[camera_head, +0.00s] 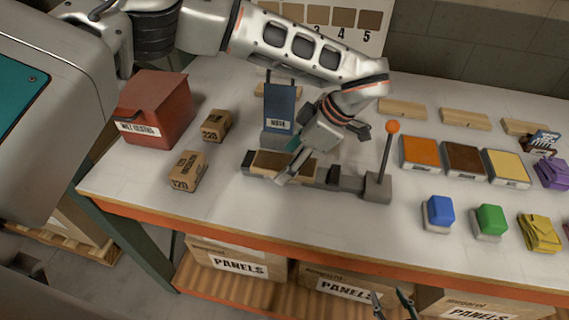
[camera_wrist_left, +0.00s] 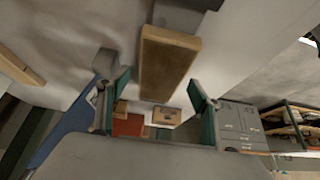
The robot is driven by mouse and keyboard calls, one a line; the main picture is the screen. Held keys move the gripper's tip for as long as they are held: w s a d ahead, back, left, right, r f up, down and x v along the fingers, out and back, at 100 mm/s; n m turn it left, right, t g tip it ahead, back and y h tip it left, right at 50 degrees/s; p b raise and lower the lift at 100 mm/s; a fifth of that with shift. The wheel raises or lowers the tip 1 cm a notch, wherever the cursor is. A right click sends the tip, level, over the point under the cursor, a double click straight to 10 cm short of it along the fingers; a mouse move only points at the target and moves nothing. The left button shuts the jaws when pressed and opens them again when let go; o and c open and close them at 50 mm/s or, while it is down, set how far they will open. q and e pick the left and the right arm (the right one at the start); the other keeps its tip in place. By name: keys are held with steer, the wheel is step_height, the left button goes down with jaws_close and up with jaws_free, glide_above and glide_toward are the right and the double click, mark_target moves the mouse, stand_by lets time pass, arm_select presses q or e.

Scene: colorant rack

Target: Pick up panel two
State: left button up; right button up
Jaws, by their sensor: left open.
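A wooden panel with a brown top (camera_head: 268,161) lies flat in the grey clamp fixture (camera_head: 378,186). Panel two's number cannot be read on it. My left gripper (camera_head: 290,165) is over the right part of this panel, with its fingers apart. In the left wrist view, the panel (camera_wrist_left: 166,65) shows beyond and between the two open fingers (camera_wrist_left: 155,100), and I see no contact. My right gripper (camera_head: 390,304) shows only its fingertips at the bottom edge, spread apart, with nothing visible between them.
Several light wooden panels, one being this one (camera_head: 465,120), lie along the back. A blue holder (camera_head: 280,107) stands behind the fixture. A red box (camera_head: 157,112) and sandpaper blocks (camera_head: 187,171) stand left. The fixture's orange-knobbed lever (camera_head: 389,145) stands upright. Colour tins (camera_head: 421,152) are right.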

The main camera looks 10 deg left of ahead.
arm_select(q)
steer(key=c, duration=1.2)
steer(key=shift+c, duration=0.2)
